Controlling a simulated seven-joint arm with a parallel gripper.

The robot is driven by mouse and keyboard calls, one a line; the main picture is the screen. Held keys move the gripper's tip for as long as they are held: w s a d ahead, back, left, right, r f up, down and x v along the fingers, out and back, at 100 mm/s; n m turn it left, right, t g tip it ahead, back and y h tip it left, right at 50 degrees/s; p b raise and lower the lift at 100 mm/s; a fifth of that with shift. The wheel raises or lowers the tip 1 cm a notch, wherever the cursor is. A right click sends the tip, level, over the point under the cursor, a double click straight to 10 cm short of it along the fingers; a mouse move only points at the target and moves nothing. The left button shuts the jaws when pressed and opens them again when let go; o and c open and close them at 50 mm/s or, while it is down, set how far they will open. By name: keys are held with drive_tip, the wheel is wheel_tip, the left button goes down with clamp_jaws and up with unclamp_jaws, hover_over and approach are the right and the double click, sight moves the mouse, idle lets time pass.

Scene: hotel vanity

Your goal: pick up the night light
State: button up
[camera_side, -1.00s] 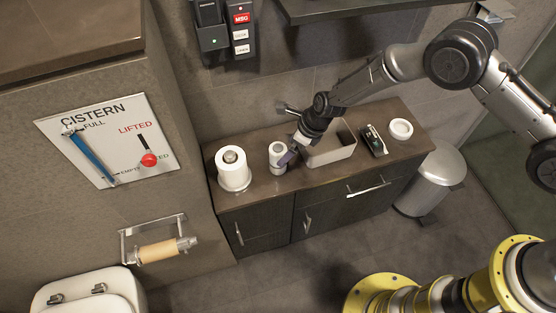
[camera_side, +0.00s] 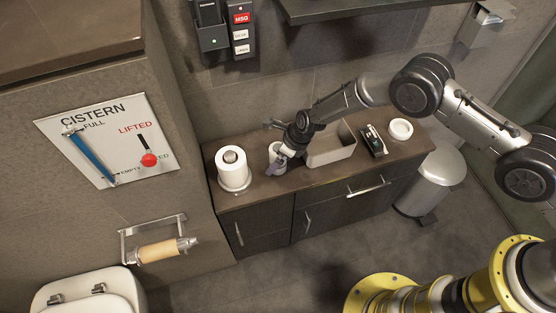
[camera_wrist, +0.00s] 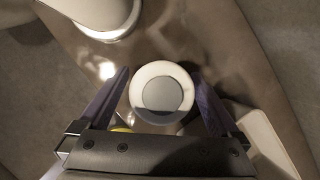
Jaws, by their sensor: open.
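A short white cylinder, apparently the night light (camera_side: 274,150), stands upright on the brown vanity top (camera_side: 258,188). In the wrist view the night light (camera_wrist: 162,88) shows from above as a white ring with a grey round centre. My gripper (camera_side: 279,166) is at the night light and partly covers it in the side view. In the wrist view my gripper (camera_wrist: 160,78) is open, with one purple-grey finger on each side of the night light. A gap shows on the left; the right finger is close to it.
A white paper roll on a stand (camera_side: 232,172) is close on the left. A beige open bin (camera_side: 330,150) is close on the right. Further right are a dark green item (camera_side: 373,140) and a white round dish (camera_side: 400,129). A dark shelf (camera_side: 370,8) hangs above.

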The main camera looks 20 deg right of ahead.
clamp_jaws()
drive_tip(key=shift+r, duration=0.1)
drive_tip(key=shift+r, duration=0.1)
idle(0.3)
